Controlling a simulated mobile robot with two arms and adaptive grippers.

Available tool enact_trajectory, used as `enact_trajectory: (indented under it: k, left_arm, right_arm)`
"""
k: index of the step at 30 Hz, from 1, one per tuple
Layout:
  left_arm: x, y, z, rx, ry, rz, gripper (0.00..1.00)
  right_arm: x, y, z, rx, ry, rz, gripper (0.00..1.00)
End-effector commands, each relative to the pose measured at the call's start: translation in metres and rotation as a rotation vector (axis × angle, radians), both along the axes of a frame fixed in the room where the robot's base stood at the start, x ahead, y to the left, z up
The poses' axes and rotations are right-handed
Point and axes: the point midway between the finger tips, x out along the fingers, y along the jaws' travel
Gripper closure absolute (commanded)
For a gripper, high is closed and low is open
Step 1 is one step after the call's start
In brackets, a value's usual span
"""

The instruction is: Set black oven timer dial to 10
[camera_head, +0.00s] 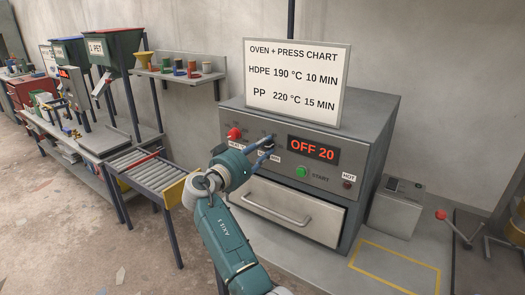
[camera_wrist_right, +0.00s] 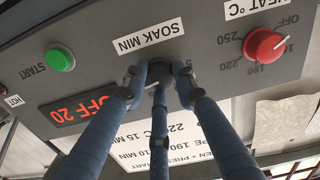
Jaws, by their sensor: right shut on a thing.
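The black timer dial (camera_wrist_right: 159,73), beside the "SOAK MIN" label, is mostly hidden between the fingers of my right gripper (camera_wrist_right: 160,80) in the right wrist view. My right gripper (camera_head: 266,146) is shut on the dial at the oven front in the head view. The number its pointer is at cannot be read, as the fingers cover most of the scale. The oven (camera_head: 357,170) has a display (camera_head: 313,149) reading "OFF 20" in red. My left gripper is not in view.
The red heat dial (camera_head: 234,133) sits left of my right gripper in the head view. A green START button (camera_head: 302,171) and a HOT lamp (camera_head: 347,184) are below the display. The chart (camera_head: 297,82) stands on the oven. A drawer handle (camera_head: 276,208) juts out below.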

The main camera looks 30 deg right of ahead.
Motion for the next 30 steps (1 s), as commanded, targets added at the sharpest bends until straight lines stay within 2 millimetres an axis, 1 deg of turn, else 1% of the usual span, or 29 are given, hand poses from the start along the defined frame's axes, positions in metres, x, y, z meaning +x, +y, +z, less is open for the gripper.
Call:
enact_trajectory:
  k: [1,3,12,20,30]
  left_arm:
    - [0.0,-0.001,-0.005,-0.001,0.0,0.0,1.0]
    - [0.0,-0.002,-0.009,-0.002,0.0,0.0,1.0]
    - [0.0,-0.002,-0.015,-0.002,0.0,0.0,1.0]
    - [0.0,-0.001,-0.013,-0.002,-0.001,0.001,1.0]
    - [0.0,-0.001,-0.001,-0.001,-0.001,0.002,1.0]
  right_arm:
    - [0.001,-0.001,0.005,-0.026,0.026,0.003,0.99]
    - [0.002,0.0,0.005,-0.051,0.084,0.003,0.99]
    - [0.003,0.0,0.009,-0.162,0.344,0.003,0.99]
    - [0.003,0.0,0.011,-0.257,0.572,0.001,0.99]
    - [0.003,0.0,0.012,-0.381,0.873,-0.003,0.99]
